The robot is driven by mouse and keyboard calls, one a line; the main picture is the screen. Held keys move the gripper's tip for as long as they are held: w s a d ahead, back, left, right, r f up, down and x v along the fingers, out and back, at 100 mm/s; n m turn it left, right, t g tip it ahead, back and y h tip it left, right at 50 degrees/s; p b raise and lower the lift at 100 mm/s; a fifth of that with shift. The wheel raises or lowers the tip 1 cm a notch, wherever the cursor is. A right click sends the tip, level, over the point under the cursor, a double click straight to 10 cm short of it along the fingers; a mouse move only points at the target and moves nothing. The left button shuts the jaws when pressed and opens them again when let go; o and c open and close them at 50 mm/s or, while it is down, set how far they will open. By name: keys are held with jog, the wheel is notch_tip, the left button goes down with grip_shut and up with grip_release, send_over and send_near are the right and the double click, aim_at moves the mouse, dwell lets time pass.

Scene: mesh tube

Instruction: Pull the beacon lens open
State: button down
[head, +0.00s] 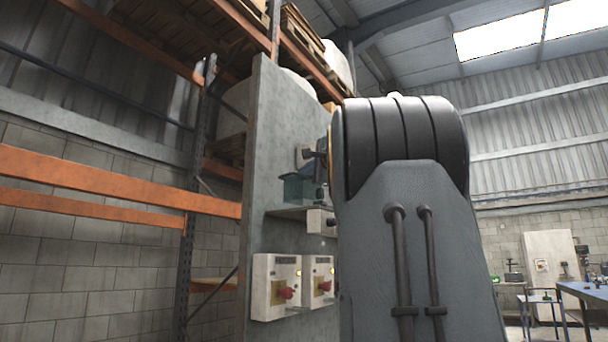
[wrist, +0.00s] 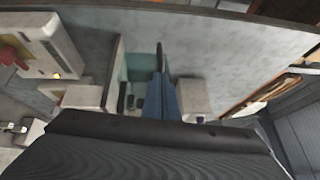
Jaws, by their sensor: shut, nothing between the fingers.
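A teal, see-through box-like piece (head: 297,188) sits against the grey upright panel, above a narrow ledge. It looks like the beacon lens, but I cannot tell for sure. It also shows in the wrist view (wrist: 122,62), left of my gripper (wrist: 159,58). My gripper's narrow dark tips and blue fingers are together, with nothing seen between them. They overlap the teal piece's right side in the picture; I cannot tell whether they touch it. In the head view my arm hides most of the gripper and the panel's right part.
Two pale control boxes with red knobs (head: 276,286) (head: 319,281) are mounted low on the grey panel (head: 270,130). A small pale box (head: 320,222) sits under the ledge. Another pale block (wrist: 194,98) is right of my fingers. Orange racking (head: 100,180) stands behind, left.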

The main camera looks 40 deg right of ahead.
jog(key=a+b+v, duration=0.1)
jog(key=b+v, duration=0.2)
jog(key=v, duration=0.8)
jog(key=shift+w+a, duration=0.15)
jog(key=shift+a, duration=0.15)
jog(key=shift+f, duration=0.15)
